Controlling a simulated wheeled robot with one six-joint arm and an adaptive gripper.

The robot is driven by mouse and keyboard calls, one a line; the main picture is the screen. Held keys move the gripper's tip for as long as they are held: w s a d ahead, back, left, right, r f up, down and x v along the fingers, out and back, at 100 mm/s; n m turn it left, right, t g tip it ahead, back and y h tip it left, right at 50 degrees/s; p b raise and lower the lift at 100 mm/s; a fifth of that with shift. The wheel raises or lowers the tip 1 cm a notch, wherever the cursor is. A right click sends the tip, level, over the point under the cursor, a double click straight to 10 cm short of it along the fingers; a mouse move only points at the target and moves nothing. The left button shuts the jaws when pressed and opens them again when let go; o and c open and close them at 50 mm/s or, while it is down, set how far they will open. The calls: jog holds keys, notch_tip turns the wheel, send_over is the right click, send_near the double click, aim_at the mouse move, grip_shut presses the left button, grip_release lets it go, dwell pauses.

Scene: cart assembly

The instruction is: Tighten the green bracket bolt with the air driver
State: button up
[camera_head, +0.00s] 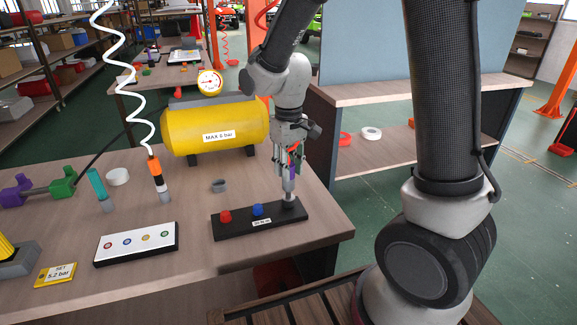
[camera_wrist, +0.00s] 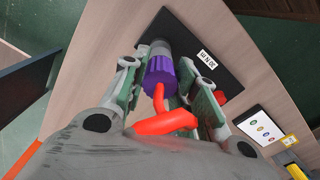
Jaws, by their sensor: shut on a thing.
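My gripper (camera_head: 287,170) is at the right end of a black strip (camera_head: 235,229) on the table. Its fingers are shut on a purple cylinder, seen clearly in the wrist view (camera_wrist: 160,73), with a grey lower end that meets the strip. I cannot tell whether it is lifted clear. A red curved piece (camera_wrist: 165,122) runs from the cylinder towards my palm. A green bracket (camera_head: 63,186) stands at the far left beside a purple one (camera_head: 16,191); its bolt is not clear. An orange and black tool-like piece (camera_head: 157,175) stands below a white coiled hose (camera_head: 119,75).
Red (camera_head: 225,217) and blue (camera_head: 257,210) pieces sit on the strip. A yellow air tank (camera_head: 213,125) stands behind. The front right corner is clear.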

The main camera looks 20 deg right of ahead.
dwell(0.5)
jog(key=shift+r, duration=2.6)
